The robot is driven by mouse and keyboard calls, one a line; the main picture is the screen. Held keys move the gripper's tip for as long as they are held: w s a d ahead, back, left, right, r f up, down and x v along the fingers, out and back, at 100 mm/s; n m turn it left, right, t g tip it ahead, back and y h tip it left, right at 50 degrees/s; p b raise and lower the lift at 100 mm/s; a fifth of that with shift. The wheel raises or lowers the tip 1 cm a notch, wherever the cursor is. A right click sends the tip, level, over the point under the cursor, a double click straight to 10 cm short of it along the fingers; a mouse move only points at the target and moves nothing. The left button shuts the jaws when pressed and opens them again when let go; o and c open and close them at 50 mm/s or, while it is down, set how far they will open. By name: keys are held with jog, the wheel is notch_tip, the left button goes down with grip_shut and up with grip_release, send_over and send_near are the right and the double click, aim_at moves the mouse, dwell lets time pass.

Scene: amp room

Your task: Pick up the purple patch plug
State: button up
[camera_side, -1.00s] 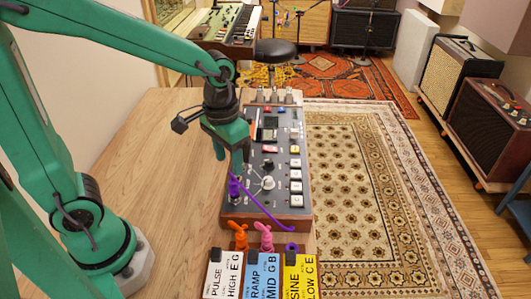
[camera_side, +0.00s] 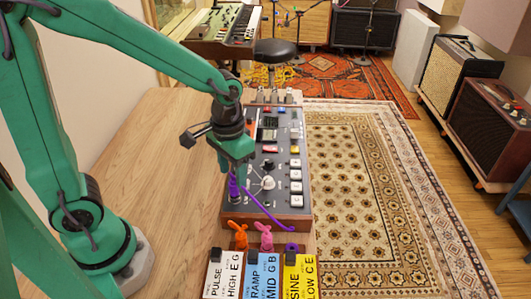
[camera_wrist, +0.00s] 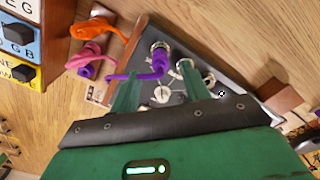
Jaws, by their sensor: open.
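The purple patch plug (camera_side: 233,190) stands upright at the near left corner of the dark mixer-like panel (camera_side: 284,203). Its purple cord runs right across the panel's near end. In the wrist view the plug (camera_wrist: 160,62) shows beside a metal ring socket, between my fingers. My gripper (camera_side: 238,178) is above and around the plug's top in the side view, its fingers partly hidden. In the wrist view my gripper (camera_wrist: 158,72) is open, with one green finger on each side of the plug. Whether either finger touches it cannot be told.
An orange plug (camera_side: 238,234) and a pink plug (camera_side: 264,235) stand at the labelled card rack (camera_side: 254,275) in front of the panel. Knobs and white keys (camera_side: 295,175) lie right of the plug. The wooden table (camera_side: 165,160) is clear to the left.

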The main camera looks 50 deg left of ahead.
aim_at(234, 180)
jog(key=shift+f, duration=2.5)
grip_shut()
jog(key=shift+r, duration=0.15)
jog(key=shift+r, duration=0.7)
notch_tip(234, 180, up, 3)
jog(key=shift+s+d+f, duration=0.1)
jog(key=shift+d, duration=0.05)
jog(key=s+d+r, duration=0.6)
jog(key=s+d, duration=0.1)
jog(key=d, duration=0.1)
jog(key=shift+s+d+r, duration=0.2)
jog(key=shift+s+r, duration=0.05)
jog(key=shift+r, duration=0.05)
